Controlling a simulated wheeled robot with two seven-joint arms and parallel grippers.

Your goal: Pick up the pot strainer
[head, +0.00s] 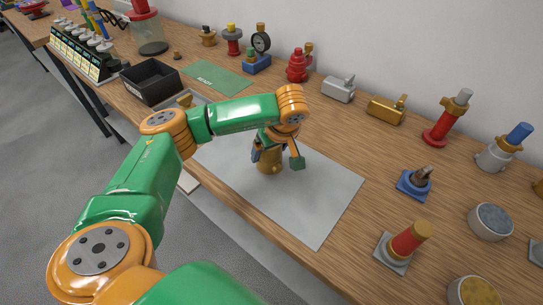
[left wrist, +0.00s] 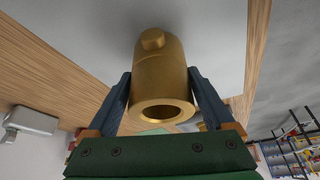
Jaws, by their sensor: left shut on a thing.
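The pot strainer appears to be the brass, pot-shaped piece (head: 269,164) at the grey mat (head: 315,195) in the head view. In the left wrist view the brass piece (left wrist: 160,75) is a round body with a small side boss and an open, ringed end facing the camera. My left gripper (head: 276,155) is above it and shut on it. The gripper's two dark blue fingers (left wrist: 160,88) hold it from both sides. I cannot tell whether its base touches the mat. My right gripper is not in view.
Several valves and fittings stand along the wall, including a red fitting (head: 298,66) and a brass one (head: 387,109). A black bin (head: 150,82) and green mat (head: 217,79) lie left. The mat is clear around the brass piece.

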